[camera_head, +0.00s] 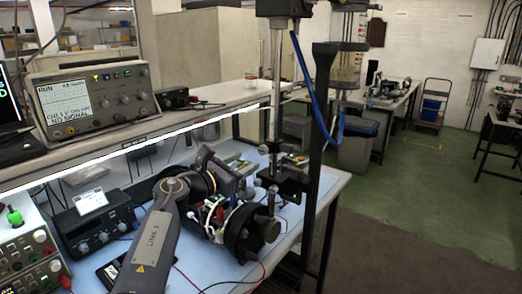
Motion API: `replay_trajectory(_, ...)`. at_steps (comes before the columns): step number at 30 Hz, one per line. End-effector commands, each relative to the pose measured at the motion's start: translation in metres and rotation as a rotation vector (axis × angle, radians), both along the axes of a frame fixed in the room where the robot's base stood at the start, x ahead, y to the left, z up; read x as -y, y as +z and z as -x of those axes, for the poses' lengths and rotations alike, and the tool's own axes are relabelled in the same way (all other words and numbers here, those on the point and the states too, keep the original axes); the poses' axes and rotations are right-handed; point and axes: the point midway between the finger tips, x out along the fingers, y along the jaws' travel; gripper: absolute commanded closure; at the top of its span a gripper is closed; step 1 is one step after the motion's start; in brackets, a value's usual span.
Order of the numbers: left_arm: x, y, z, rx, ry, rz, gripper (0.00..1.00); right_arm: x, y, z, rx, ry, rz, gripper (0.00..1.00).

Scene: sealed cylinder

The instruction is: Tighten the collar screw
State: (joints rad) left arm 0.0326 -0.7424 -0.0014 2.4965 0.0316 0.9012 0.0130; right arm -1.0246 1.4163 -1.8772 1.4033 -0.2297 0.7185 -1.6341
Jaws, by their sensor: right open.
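A dark cylinder (243,238) lies on its side on the blue bench top, with a black ring at its near right end. Loose coloured wires (212,212) spread over its left part. A short upright metal rod with rounded ends (272,208) stands at its right end; I cannot tell whether this is the collar screw. My grey arm link comes up from the bottom and bends just left of the cylinder. My left gripper is not in view.
A vertical metal pole (277,90) with a blue hose (303,65) and a black upright (320,130) stand close by on the right. An oscilloscope (92,98) sits on the shelf. Power supplies (90,225) crowd the left. Green floor (430,180) is open at right.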

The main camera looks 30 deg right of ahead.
Motion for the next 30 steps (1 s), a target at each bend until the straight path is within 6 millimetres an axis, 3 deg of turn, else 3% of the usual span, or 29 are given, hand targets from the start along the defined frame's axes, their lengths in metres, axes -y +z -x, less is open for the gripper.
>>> replay_trajectory(2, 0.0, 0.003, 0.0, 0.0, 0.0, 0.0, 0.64, 0.002, 0.004, -0.003, -0.003, 0.003, 0.012, 0.53)
replay_trajectory(15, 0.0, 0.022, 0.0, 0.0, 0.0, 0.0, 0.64, 0.063, 0.002, -0.025, -0.002, 0.001, 0.006, 0.53)
replay_trajectory(26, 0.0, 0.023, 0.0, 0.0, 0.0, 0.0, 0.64, 0.07, 0.001, -0.028, 0.0, 0.002, 0.005, 0.53)
replay_trajectory(30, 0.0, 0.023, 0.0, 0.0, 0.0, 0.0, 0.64, 0.07, 0.001, -0.028, 0.0, 0.002, 0.005, 0.69)
